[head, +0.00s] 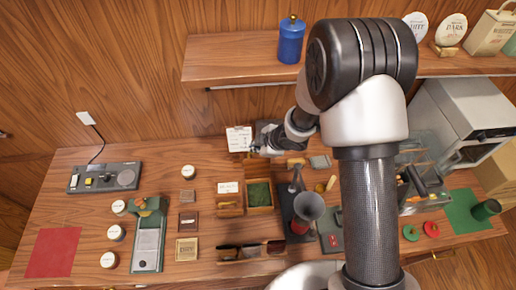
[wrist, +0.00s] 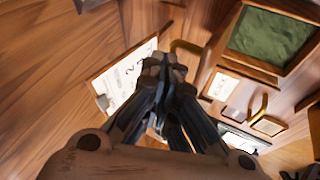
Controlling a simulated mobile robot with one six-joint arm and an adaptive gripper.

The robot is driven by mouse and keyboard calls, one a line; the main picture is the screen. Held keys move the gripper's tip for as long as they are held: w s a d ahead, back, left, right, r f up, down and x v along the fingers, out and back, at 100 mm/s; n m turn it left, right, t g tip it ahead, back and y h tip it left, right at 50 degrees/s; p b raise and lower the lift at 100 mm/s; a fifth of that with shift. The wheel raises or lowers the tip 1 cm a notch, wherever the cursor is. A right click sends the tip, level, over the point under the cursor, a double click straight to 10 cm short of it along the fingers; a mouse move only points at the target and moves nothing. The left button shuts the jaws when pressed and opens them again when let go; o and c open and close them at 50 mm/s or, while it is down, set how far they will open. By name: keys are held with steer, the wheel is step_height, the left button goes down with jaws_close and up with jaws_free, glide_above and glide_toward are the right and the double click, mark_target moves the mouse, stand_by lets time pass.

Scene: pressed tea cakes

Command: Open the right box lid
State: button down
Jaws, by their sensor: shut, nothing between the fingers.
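The right box (head: 259,210) is a wooden box at the middle of the table, showing a green interior framed by wood. A wooden panel (head: 257,168) stands just behind the green area; I cannot tell how far it is tilted. In the wrist view the green interior (wrist: 270,35) is at upper right, with a brass handle (wrist: 186,46) left of it. My gripper (head: 259,150) is behind the right box, near the table's back. In the wrist view my gripper (wrist: 163,68) has its fingertips together, empty, apart from the green interior.
A smaller wooden box (head: 229,211) with a white label stands left of the right box. A grey funnel-shaped vessel (head: 309,206) stands close on the right. A white printed card (head: 239,138) is behind at left. A shelf (head: 225,65) overhangs the back.

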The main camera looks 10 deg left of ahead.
steer(key=shift+w+a+f+p, duration=0.15)
steer(key=shift+w+p, duration=0.15)
steer(key=shift+w, duration=0.25)
steer(key=v, duration=1.2)
steer(key=w+d+r+m+t+h+b, duration=0.35)
steer(key=d+r+m+b, duration=0.2)
steer(key=d, duration=0.45)
steer(key=s+d+r+m+h+b, duration=0.35)
steer(key=s+d+m+b, duration=0.2)
steer(key=d, duration=0.35)
steer(key=s+f+m+g+y+b, duration=0.1)
steer(key=s+f+m+b, duration=0.2)
steer(key=s, duration=0.8)
steer(key=s+a+f+m+g+b, duration=0.1)
steer(key=s+f+m+g+b, duration=0.1)
steer(key=s, duration=0.9)
steer(key=f+m+b, duration=0.1)
steer(key=m+b, duration=0.1)
steer(key=m, duration=0.1)
steer(key=shift+f+m+y, duration=0.2)
steer(key=shift+m+y, duration=0.1)
steer(key=shift+y, duration=0.1)
